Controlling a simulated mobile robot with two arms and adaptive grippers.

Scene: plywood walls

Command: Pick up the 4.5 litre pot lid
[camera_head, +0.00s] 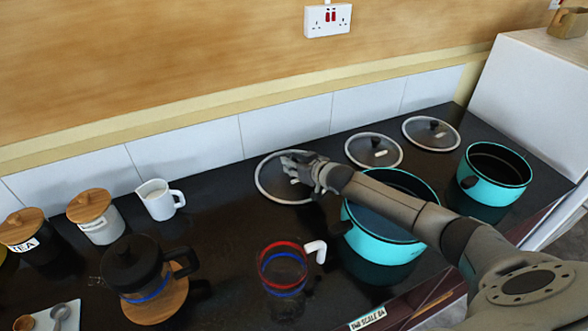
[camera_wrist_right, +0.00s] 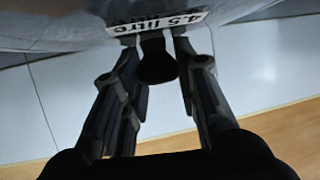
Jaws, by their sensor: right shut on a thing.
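The 4.5 litre pot lid (camera_head: 270,182) is a round glass lid with a metal rim, at the back of the black worktop near the tiles. Its label and black knob (camera_wrist_right: 157,62) show in the right wrist view, with the glass (camera_wrist_right: 60,22) across the top. My right gripper (camera_head: 300,172) reaches over the lid from the right and is shut on its knob. In the right wrist view the gripper's fingers (camera_wrist_right: 156,72) stand on both sides of the knob. I cannot tell whether the lid is clear of the worktop. My left gripper is not in view.
Two more glass lids (camera_head: 373,138) (camera_head: 446,134) lie to the right. Two turquoise pots (camera_head: 385,248) (camera_head: 507,186) stand in front of them, the larger partly under my right arm. A glass jug (camera_head: 284,268), a black coffee pot (camera_head: 135,268) and a white milk jug (camera_head: 158,203) stand nearer left.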

